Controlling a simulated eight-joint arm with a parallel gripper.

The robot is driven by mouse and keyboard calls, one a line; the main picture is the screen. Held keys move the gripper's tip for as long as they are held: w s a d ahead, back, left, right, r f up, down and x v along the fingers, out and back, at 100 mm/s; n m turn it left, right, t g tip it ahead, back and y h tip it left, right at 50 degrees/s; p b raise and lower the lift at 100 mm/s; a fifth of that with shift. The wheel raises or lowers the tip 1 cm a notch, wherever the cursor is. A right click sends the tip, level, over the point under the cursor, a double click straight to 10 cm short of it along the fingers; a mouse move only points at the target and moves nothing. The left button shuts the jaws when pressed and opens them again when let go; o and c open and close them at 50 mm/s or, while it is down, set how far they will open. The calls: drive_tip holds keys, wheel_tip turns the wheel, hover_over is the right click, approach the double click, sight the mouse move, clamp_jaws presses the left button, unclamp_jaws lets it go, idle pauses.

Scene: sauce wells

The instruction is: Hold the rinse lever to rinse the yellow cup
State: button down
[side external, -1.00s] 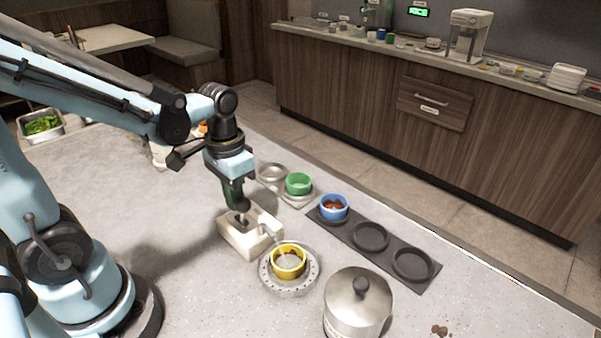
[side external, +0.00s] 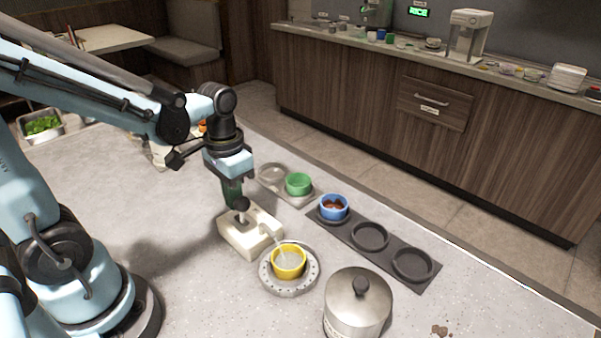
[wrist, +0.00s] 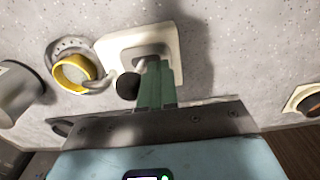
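The yellow cup (side external: 289,262) stands upright on a round grey perforated drain (side external: 267,283). It holds pale, greyish liquid; a thin pale stream appears to run into it from the spout (side external: 266,229) of the cream rinse block (side external: 236,240). The rinse lever's dark knob (side external: 242,203) stands above the block. My gripper (side external: 233,195) is low beside the lever, its green fingers together with nothing seen between them. In the wrist view, the fingers (wrist: 157,85) lie just right of the dark knob (wrist: 127,87); I cannot tell whether they touch. The yellow cup (wrist: 74,73) is farther left.
A lidded metal pot (side external: 357,308) stands right of the drain. A dark tray (side external: 424,282) with round wells holds a blue cup (side external: 333,207) with reddish-brown contents. A green cup (side external: 298,184) sits on a grey holder behind. Brown crumbs (side external: 440,331) lie at the front right.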

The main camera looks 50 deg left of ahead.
drive_tip(key=shift+a, duration=2.35)
wheel_tip(320, 180, up, 8)
drive_tip(key=shift+d, duration=0.1)
drive_tip(key=d+t, duration=0.4)
drive_tip(key=d+f+t, duration=0.1)
drive_tip(key=d+t, duration=0.1)
drive_tip(key=d, duration=0.1)
drive_tip(key=shift+w, duration=0.4)
drive_tip(key=shift+w+d+t, duration=0.1)
drive_tip(key=shift+d+t, duration=0.45)
drive_tip(key=shift+t, duration=0.05)
